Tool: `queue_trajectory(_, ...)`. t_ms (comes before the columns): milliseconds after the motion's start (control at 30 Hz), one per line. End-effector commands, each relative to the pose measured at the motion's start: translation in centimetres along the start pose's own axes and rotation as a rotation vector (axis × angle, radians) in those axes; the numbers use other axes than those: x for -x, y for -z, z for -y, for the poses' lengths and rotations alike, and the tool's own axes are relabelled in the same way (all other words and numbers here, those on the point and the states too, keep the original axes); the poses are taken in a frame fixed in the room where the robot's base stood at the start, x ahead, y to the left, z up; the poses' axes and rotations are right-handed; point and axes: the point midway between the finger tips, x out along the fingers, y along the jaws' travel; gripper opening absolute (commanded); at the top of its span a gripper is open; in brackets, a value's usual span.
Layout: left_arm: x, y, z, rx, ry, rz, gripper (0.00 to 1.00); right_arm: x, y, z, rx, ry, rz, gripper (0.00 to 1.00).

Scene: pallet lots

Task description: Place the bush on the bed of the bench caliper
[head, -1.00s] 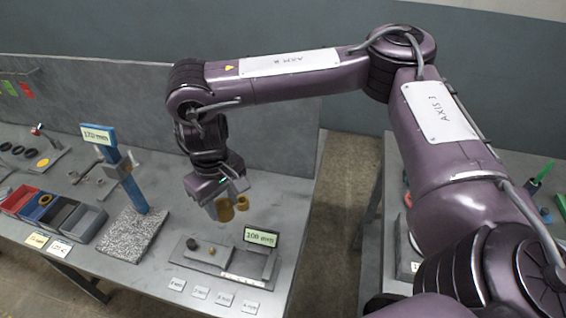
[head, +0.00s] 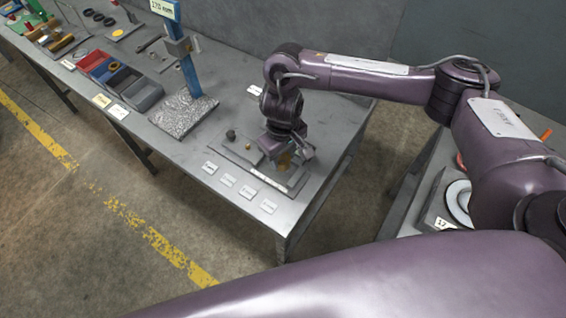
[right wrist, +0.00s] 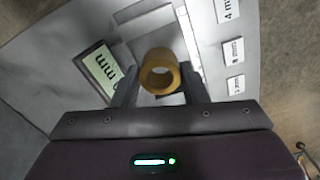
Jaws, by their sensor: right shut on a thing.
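The bush, a brass-coloured ring (right wrist: 160,72), is between the two fingers of my right gripper (right wrist: 159,90), which is shut on it. In the head view the bush (head: 284,160) is partly hidden by the right gripper (head: 288,157). The bench caliper (head: 228,152) is a low grey device on the bench; its display (right wrist: 101,68) shows "mm" in the right wrist view. The gripper holds the bush low over the display end of the caliper. I cannot tell whether the bush touches the bed. My left gripper is out of view.
A small dark knob (head: 230,134) and a small brass piece (head: 248,146) sit on the caliper's left part. Several white label cards (head: 228,180) lie in front. A blue post (head: 190,75) on a speckled plate (head: 183,117) and coloured bins (head: 137,92) stand left.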

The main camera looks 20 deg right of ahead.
Motion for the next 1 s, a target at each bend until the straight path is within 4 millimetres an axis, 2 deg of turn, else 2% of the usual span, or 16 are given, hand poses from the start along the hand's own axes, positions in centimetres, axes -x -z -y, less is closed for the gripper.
queue_trajectory(100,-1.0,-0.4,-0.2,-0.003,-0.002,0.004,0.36,-2.3,-0.1,0.1,-0.002,0.003,0.004,0.12)
queue_trajectory(200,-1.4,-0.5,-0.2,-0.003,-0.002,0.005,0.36,-3.2,-0.1,0.1,-0.002,0.002,0.003,0.12)
queue_trajectory(633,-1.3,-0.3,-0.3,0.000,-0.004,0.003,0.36,-3.7,-0.1,0.0,-0.001,0.000,0.002,0.12)
queue_trajectory(667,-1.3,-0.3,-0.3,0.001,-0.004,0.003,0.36,-3.7,-0.1,0.0,0.000,0.000,0.002,0.42)
queue_trajectory(700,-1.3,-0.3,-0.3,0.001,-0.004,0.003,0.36,-3.6,0.0,0.0,0.000,0.000,0.001,0.47)
queue_trajectory(800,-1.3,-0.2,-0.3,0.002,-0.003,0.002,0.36,-3.6,-0.1,0.0,0.000,0.000,0.002,0.60)
queue_trajectory(1000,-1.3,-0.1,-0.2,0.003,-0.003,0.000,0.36,-3.6,-0.1,0.0,0.000,0.000,0.002,0.61)
